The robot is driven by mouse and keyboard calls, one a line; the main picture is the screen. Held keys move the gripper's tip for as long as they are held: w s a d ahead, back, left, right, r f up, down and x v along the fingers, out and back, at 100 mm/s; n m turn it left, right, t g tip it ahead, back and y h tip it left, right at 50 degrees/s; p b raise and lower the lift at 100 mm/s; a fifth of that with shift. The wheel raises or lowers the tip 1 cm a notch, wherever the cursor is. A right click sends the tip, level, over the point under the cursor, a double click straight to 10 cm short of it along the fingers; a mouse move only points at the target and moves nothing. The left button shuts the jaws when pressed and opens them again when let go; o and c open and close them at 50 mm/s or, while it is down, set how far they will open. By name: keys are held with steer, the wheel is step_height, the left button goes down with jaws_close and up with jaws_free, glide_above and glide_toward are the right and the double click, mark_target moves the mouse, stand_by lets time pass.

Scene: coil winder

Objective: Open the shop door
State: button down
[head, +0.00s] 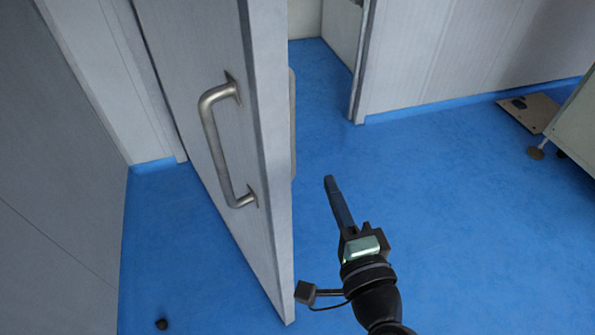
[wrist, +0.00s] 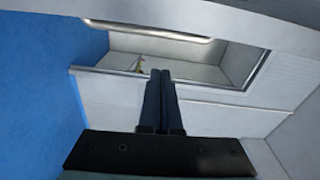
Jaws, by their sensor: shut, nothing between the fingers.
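The grey shop door (head: 200,90) stands ajar, its free edge turned toward me. A metal bar handle (head: 215,150) is on its left face, and part of a second handle (head: 292,120) shows past the edge on the other face. My gripper (head: 329,180) is right of the door's edge, apart from both handles, fingers pointing away from me. Its fingers are shut and empty; they also show together in the wrist view (wrist: 160,72). In that view a pale panel, likely the door (wrist: 250,25), with a handle-like bar (wrist: 150,28) crosses the top.
A doorway jamb (head: 358,80) stands beyond the gripper, with a wall to its right. A brown board (head: 530,112) lies by a cabinet (head: 577,125). A small dark object (head: 161,324) is on the floor at lower left.

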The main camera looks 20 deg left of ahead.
steer(key=f+p+x, duration=0.1)
steer(key=p+x, duration=0.1)
steer(key=x, duration=0.8)
steer(key=s+a+p, duration=0.2)
steer(key=s, duration=0.1)
steer(key=shift+s+a+f, duration=0.1)
steer(key=shift+s+a, duration=0.2)
steer(key=shift+a, duration=0.05)
